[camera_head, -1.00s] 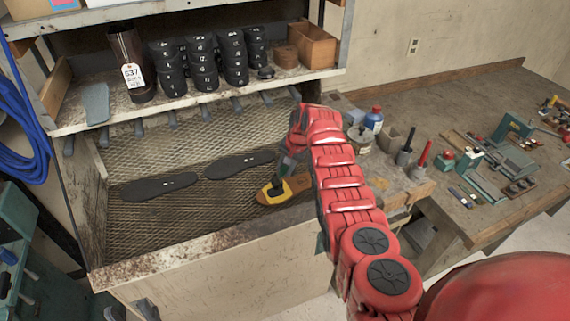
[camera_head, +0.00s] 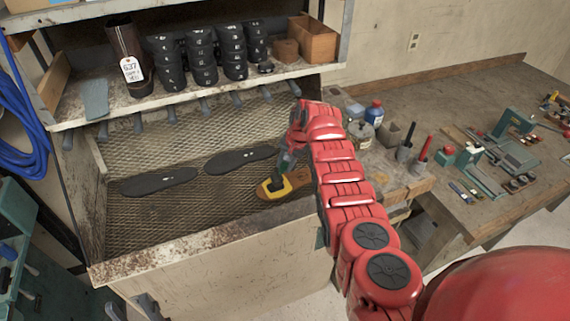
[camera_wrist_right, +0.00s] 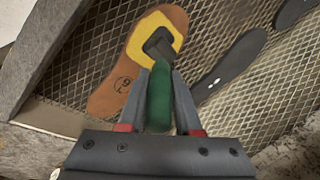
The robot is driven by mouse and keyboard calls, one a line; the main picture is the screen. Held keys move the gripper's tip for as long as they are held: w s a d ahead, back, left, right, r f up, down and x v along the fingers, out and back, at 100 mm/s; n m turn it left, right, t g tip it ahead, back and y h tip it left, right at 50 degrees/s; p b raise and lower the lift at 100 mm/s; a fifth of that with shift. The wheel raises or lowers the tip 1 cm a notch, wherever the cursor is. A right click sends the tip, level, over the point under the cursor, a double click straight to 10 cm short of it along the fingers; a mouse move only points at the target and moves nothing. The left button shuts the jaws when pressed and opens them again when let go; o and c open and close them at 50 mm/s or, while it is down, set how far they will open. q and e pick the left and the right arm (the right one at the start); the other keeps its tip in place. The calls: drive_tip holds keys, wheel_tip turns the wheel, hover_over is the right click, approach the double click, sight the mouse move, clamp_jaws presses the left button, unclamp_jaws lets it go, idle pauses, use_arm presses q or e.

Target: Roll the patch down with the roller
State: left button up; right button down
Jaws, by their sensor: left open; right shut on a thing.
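A tan sole (camera_head: 300,178) with a yellow patch (camera_head: 266,191) lies on the mesh bench top. It also shows in the right wrist view, with the patch (camera_wrist_right: 143,28) on its upper part. My right gripper (camera_wrist_right: 158,100) is shut on the green handle of the roller (camera_wrist_right: 159,92). The roller's black head (camera_wrist_right: 160,43) is over the patch and appears to touch it. In the head view the roller (camera_head: 277,184) slopes down from my right gripper (camera_head: 287,163). My left gripper (camera_head: 132,308) shows only partly at the bottom left, with its fingers apart and empty, away from the sole.
Dark soles (camera_head: 160,182) lie on the mesh left of the patched sole. A shelf (camera_head: 190,97) above holds a boot (camera_head: 125,48), stacked black heels and a wooden box (camera_head: 313,40). Bottles and tools crowd the right workbench (camera_head: 450,205). The bench has a raised front edge (camera_head: 180,240).

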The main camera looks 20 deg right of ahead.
drive_tip(key=shift+f+b, duration=0.5)
drive_tip(key=shift+f, duration=0.15)
drive_tip(key=shift+s+f, duration=0.1)
idle(0.3)
drive_tip(key=shift+f+b, duration=0.1)
drive_tip(key=shift+b, duration=0.25)
drive_tip(key=shift+w+b, duration=0.5)
drive_tip(key=shift+b, duration=2.45)
